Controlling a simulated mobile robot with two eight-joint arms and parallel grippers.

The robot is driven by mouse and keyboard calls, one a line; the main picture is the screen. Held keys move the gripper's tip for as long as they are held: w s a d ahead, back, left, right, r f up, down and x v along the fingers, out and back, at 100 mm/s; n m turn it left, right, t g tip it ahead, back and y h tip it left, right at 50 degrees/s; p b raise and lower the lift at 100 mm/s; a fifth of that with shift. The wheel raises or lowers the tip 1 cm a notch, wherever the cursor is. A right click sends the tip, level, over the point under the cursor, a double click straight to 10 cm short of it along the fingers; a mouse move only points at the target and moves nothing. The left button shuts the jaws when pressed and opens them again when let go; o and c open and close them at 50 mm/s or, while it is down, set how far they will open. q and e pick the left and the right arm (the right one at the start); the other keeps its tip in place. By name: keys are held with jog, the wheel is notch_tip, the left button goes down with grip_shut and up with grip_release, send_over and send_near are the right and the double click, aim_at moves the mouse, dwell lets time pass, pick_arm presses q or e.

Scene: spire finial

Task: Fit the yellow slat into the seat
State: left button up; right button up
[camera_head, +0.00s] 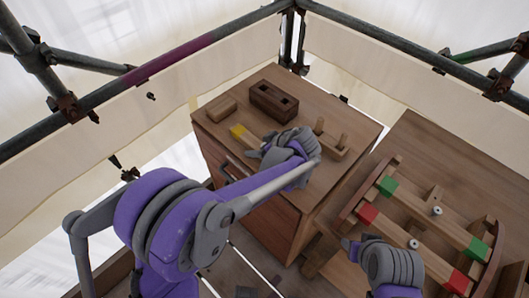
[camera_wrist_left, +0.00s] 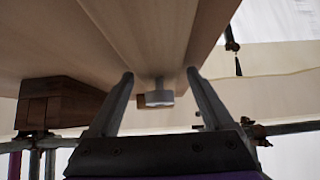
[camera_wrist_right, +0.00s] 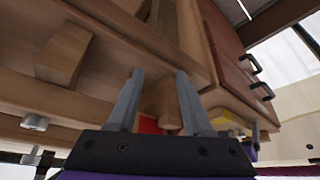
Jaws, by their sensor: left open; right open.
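The yellow slat is a pale wooden bar with a yellow end (camera_head: 238,131); it lies on the cabinet top. My left gripper (camera_head: 262,153) is over its near part and hides much of it. In the left wrist view the open fingers (camera_wrist_left: 160,88) stand either side of a pale wooden bar with a grey metal knob (camera_wrist_left: 159,98). The right wrist view shows a yellow part (camera_wrist_right: 230,118). My right gripper (camera_head: 350,247) is open beside the wooden frame (camera_head: 347,218), with red-ended (camera_head: 368,213) and green-ended (camera_head: 388,186) slats. I cannot tell which part is the seat.
A dark brown holed block (camera_head: 273,101) and small wooden block (camera_head: 221,108) sit at the cabinet's back. A pegged wooden stand (camera_head: 331,140) is right of my left gripper. The bench (camera_head: 430,150) has bare room behind the frame. Scaffold poles (camera_head: 190,47) and sheeting surround everything.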

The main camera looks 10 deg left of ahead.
pick_arm(q)
grip_shut()
dwell(0.3)
jog(key=shift+r, duration=0.1)
